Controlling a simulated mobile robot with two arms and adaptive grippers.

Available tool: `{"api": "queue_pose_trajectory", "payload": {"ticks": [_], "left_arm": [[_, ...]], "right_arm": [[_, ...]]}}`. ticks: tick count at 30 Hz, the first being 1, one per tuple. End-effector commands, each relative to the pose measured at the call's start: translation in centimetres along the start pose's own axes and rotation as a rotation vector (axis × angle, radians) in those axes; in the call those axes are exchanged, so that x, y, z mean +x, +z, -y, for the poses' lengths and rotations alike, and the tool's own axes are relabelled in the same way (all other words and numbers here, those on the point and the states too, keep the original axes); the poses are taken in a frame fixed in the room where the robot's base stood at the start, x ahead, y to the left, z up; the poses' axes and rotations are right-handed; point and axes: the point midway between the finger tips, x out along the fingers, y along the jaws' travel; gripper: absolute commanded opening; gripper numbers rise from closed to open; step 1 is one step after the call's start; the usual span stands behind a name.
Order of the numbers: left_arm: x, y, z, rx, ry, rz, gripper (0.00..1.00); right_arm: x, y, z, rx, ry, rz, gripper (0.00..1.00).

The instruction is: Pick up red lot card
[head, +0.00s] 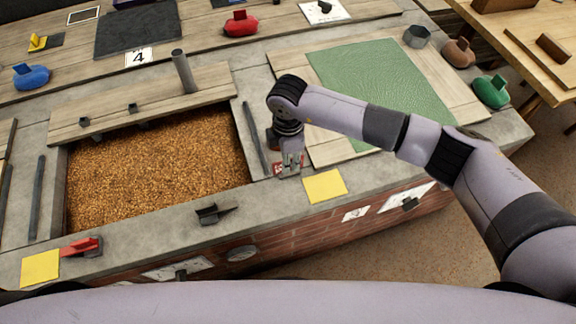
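A small red card with pale markings (279,170) lies at the concrete ledge, right of the grain bin, and matches the red lot card. My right arm reaches in from the right, and its gripper (290,166) points down right at the card. The fingers cover part of the card, and red shows around their tips. I cannot tell whether the fingers are closed on it or only around it. My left gripper is out of view.
The grain bin (150,170) lies left of the gripper, with a dark rod (255,138) between them. A yellow square (324,186) is just right of the card. A red-handled piece (82,247) sits at the front left. A green mat (385,80) lies behind my arm.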

Motion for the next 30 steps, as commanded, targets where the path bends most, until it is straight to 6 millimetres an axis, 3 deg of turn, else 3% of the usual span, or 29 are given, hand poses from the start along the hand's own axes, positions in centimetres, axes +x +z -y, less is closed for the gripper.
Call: {"api": "queue_pose_trajectory", "payload": {"ticks": [4,30], "left_arm": [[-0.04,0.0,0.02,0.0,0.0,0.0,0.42],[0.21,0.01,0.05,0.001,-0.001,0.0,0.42]], "right_arm": [[0.96,-0.03,0.0,-0.001,0.0,0.0,0.27],[1.44,-0.05,0.0,-0.001,0.0,-0.001,0.27]]}}
